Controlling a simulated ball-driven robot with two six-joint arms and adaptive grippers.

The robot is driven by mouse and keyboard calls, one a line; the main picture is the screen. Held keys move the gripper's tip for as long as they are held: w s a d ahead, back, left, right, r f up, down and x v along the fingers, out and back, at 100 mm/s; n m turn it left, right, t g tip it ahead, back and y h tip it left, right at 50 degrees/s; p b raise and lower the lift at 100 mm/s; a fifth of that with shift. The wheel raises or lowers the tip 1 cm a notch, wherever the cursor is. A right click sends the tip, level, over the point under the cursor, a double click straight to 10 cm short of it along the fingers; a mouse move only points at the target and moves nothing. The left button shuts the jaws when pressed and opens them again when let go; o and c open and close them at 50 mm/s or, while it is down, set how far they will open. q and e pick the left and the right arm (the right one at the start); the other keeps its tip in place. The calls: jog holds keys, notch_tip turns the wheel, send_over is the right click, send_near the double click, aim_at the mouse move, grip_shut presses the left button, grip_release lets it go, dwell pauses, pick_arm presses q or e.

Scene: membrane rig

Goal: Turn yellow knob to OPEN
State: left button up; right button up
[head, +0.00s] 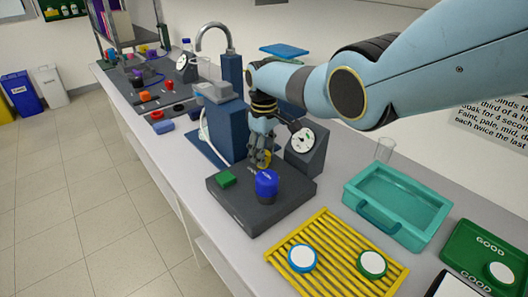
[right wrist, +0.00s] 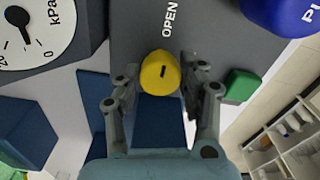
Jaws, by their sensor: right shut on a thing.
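The yellow knob (right wrist: 160,73) sits on the dark grey rig box (head: 235,208), with the white word OPEN (right wrist: 170,20) beyond it in the right wrist view. A short dark mark on its top runs roughly towards that word. In the head view the knob (head: 265,160) is partly hidden by my right gripper (head: 260,152). In the right wrist view the two fingers of my right gripper (right wrist: 158,80) stand on either side of the knob, shut on it. My left gripper is not in view.
A blue knob (head: 266,184) and a green block (head: 225,179) sit close by on the same box. A kPa gauge (head: 303,140) stands behind. A yellow rack (head: 335,257) and a teal tray (head: 430,229) lie to the right.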

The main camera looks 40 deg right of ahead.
jog(key=o, duration=1.2)
jog(key=shift+c, duration=0.2)
jog(key=shift+r, duration=0.1)
notch_tip(320, 180, up, 12)
